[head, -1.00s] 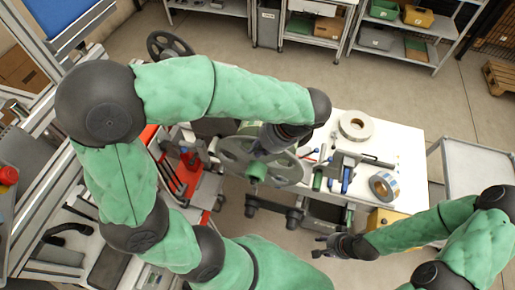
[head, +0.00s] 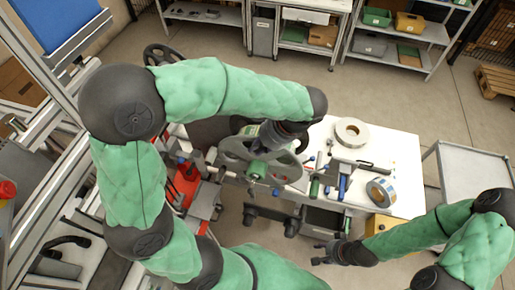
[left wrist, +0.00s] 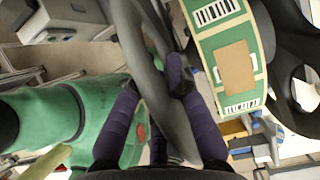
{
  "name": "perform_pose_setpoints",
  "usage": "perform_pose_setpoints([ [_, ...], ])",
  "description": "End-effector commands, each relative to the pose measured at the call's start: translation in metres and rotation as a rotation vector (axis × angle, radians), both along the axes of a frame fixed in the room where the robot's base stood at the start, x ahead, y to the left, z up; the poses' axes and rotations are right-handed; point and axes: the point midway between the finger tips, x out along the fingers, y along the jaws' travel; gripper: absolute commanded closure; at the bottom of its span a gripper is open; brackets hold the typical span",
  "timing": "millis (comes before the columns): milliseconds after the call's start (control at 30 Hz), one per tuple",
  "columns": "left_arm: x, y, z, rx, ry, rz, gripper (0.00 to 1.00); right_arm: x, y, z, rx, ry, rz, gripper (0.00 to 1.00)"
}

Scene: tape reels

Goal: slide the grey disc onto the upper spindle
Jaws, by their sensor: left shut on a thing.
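The grey disc (head: 235,150), a spoked wheel, is upright near the middle of the head view, left of the white table. My left gripper (head: 262,137) is at its upper edge. In the left wrist view its purple-grey fingers (left wrist: 157,80) are shut on the grey disc (left wrist: 128,30), one on each side of the rim. The upper spindle is not clearly visible. My right gripper (head: 320,254) is open and empty, low in the head view.
A red stand (head: 187,182) is left of the disc. The wrist view shows a green-edged label panel (left wrist: 205,30) and black wheel parts (left wrist: 290,45) close right of the fingers.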

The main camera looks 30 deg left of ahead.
Motion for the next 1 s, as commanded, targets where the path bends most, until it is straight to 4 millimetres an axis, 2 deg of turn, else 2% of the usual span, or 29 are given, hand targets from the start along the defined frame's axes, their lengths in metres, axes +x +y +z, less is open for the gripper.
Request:
perform_pose_setpoints([
  [867, 0.0098, 0.0023, 0.0005, 0.001, -0.002, 0.0, 1.0, 0.0, 0.0, 0.0042, 0.0, 0.0, 0.0, 0.6],
  [900, 0.0097, 0.0023, 0.0005, 0.001, -0.002, 0.0, 0.74, 0.0, 0.0, 0.0042, 0.0, 0.0, 0.0, 0.6],
  [967, 0.0097, 0.0023, 0.0005, 0.001, -0.002, 0.0, 0.57, 0.0, 0.0, 0.0042, 0.0, 0.0, 0.0, 0.6],
  [1000, 0.0096, 0.0023, 0.0005, 0.001, -0.002, 0.0, 0.57, 0.0, 0.0, 0.0042, 0.0, 0.0, 0.0, 0.6],
])
